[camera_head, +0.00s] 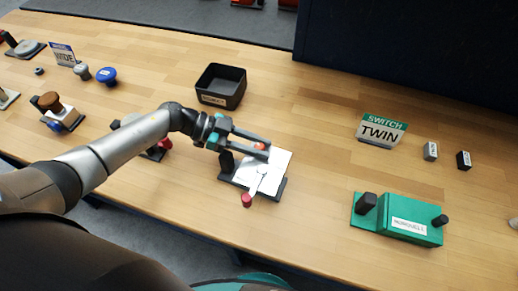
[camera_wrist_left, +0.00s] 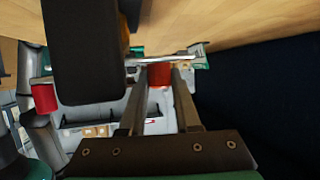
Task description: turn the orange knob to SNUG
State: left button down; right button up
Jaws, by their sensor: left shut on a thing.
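The orange knob (camera_head: 260,146) sits on a device with a white plate (camera_head: 281,163) on a dark base. My left gripper (camera_head: 262,149) is shut on it from the left, one finger on each side. In the left wrist view the knob (camera_wrist_left: 158,75) shows red-orange between the fingertips. The white plate also carries a white lever with a red end (camera_head: 247,200), pointing toward the front. A black block (camera_head: 226,162) stands at the plate's left, close under my gripper. I cannot read any SNUG mark; the knob's pointer is hidden. My right gripper is not in view.
A black open bin (camera_head: 220,86) stands behind my gripper. Several other devices stand at the left. The table between the plate and the sign is clear.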

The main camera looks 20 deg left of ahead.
pick_arm(q)
jog(key=m+g+y+b, duration=0.1)
jog(key=m+g+b, duration=0.4)
jog(key=b, duration=0.2)
jog(key=m+g+y+b, duration=0.2)
jog(key=m+g+b, duration=0.2)
jog(key=b, duration=0.3)
jog(key=shift+d+f+m+g, duration=0.15)
jog(key=shift+m+g, duration=0.25)
jog(key=shift+g, duration=0.5)
jog(key=shift+b, duration=0.5)
jog(key=shift+m+g, duration=0.3)
jog(key=c, duration=1)
grip_release()
jog(key=o, duration=0.4)
jog(key=shift+y, duration=0.3)
